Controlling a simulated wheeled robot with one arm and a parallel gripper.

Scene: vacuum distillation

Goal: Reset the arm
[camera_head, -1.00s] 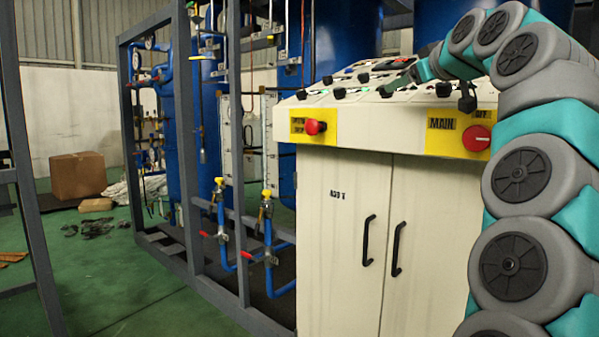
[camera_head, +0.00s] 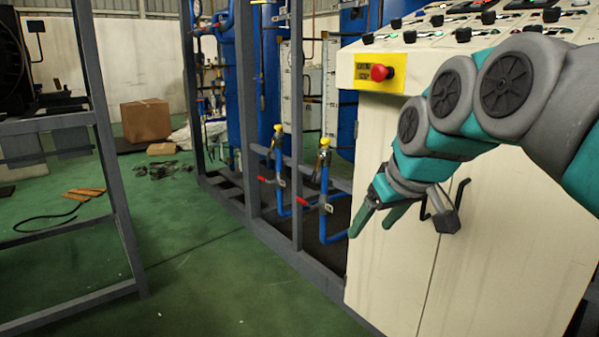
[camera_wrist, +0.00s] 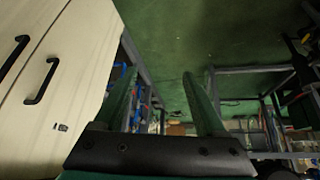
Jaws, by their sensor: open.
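My gripper (camera_head: 374,224) is open and empty in the head view. Its two green fingers point down and left, in front of the cream control cabinet (camera_head: 388,280). In the wrist view my gripper (camera_wrist: 160,92) shows its two fingers apart with nothing between them. There the cabinet (camera_wrist: 85,60) with its black handles is on the left. My arm comes in from the right and hides part of the cabinet front and most of its handles in the head view.
A red emergency button (camera_head: 380,73) sits on a yellow plate on the cabinet. A grey frame with blue pipes (camera_head: 325,195) stands left of it. Another grey frame (camera_head: 115,190) stands at the left. A cardboard box (camera_head: 146,120) lies far back. Green floor (camera_head: 220,270) between the frames is clear.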

